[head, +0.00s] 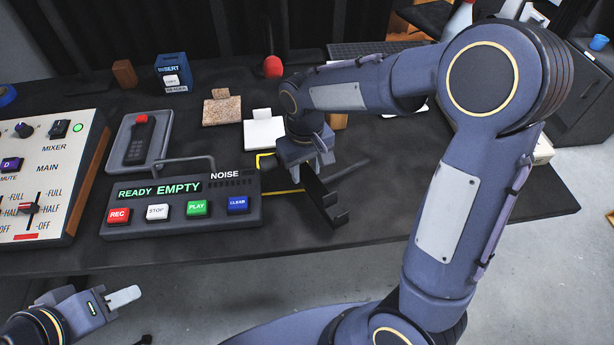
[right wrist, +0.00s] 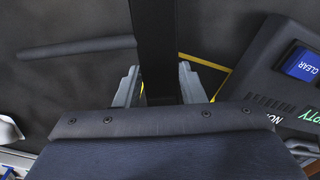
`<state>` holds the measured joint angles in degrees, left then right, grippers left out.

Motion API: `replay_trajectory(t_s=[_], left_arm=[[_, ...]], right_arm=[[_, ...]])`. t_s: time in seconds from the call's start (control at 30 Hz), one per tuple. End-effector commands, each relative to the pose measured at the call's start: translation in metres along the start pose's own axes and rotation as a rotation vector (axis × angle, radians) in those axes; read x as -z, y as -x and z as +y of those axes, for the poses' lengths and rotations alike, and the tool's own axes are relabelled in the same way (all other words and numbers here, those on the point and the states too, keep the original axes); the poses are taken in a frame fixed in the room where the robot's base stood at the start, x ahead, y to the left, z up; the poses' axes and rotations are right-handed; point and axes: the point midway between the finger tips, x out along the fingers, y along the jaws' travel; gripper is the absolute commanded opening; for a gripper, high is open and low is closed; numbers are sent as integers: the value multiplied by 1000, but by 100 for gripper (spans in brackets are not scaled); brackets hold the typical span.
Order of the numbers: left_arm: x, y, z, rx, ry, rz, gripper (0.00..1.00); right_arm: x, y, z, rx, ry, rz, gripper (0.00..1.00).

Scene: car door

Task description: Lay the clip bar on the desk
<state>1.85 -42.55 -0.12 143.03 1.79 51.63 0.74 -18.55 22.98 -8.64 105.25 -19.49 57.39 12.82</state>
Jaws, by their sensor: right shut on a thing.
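The clip bar (head: 323,198), a black bar with hooked ends, is in my right gripper (head: 308,160) above the front part of the desk (head: 300,248). In the right wrist view, the bar (right wrist: 155,40) runs between the two grey fingers (right wrist: 160,85), which are shut on it. Whether its lower end touches the desk I cannot tell. A yellow outline (head: 265,158) on the desk is partly hidden behind the arm and recorder. My left gripper (head: 112,300) is at the lower left, off the desk's front edge; its finger opening is unclear.
A recorder with coloured buttons (head: 180,190) stands just left of the bar. A dark rod (head: 348,170) lies to the right. A mixer (head: 45,170), a phone in a tray (head: 138,140) and a white pad (head: 263,133) are also on the desk. The right front desk area is clear.

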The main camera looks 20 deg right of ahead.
Motion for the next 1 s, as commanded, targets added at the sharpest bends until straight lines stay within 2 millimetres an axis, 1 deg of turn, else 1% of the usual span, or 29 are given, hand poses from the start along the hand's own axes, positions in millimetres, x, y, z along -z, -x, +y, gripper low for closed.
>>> replay_trajectory(t_s=[0.07, 0.13, 0.23, 0.5, 0.63, 0.67, 0.7, 0.8, 1.0], left_arm=[[-1, -2, -1, 0, 0, 0, 36], [-2, -4, -2, 0, 0, 0, 36], [-3, -6, -3, 0, 0, 0, 36], [-3, -6, -2, 0, 0, 0, 36], [-4, -8, -4, 0, 0, 0, 36], [-4, -7, -3, 0, 0, 0, 36], [-4, -7, -3, 0, 0, 0, 36], [-4, -7, -3, 0, 0, 0, 36], [-4, -7, -3, 0, 0, 0, 36]], right_arm=[[2, -9, 6, -1, -2, -3, 7], [2, -22, 5, -1, 1, -4, 7], [2, -34, 4, -1, 0, -3, 7], [2, -36, 4, 0, 0, 0, 7], [2, -40, 4, 0, 0, 0, 7], [2, -39, 4, 0, -1, -1, 40], [2, -39, 4, 0, -1, -1, 45], [2, -39, 4, 0, -1, -1, 58], [2, -39, 4, 0, -1, -1, 58]])
